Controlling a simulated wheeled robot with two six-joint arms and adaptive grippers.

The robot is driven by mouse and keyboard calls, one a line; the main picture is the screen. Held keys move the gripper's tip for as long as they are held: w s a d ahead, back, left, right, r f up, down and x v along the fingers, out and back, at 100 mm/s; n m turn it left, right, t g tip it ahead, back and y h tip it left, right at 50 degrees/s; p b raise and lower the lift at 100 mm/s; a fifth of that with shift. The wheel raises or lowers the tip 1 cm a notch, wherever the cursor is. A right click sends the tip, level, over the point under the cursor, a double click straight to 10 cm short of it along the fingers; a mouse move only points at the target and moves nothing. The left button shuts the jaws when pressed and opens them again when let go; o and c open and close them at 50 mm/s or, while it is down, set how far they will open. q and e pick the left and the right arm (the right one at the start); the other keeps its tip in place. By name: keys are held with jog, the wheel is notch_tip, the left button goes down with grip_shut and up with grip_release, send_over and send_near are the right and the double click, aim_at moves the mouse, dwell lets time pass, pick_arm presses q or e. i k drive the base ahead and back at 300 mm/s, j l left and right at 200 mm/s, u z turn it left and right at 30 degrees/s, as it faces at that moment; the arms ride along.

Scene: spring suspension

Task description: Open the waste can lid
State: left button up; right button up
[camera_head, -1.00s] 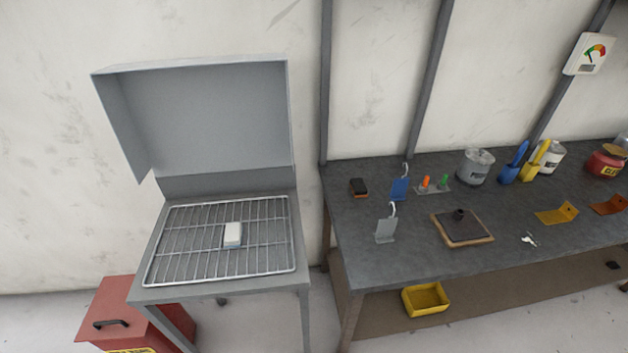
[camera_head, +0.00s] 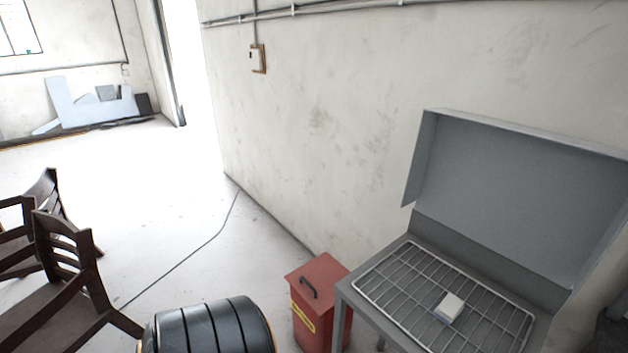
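The waste can (camera_head: 318,335) is a red box-shaped bin with a yellow label on its front. It stands on the floor against the left side of the grey wash station. Its red lid (camera_head: 318,276) lies flat and shut on top, with a dark handle (camera_head: 309,288) near the lid's left edge. The bottom of the can is cut off or hidden. Neither of my grippers is in view.
The grey station (camera_head: 410,243) with a raised hood, a wire rack and a small white block (camera_head: 449,308) stands right of the can. Wooden chairs (camera_head: 62,270) are at far left. Open floor lies behind the barrel.

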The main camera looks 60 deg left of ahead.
aim_at(314, 281)
jog(key=u, duration=1.9)
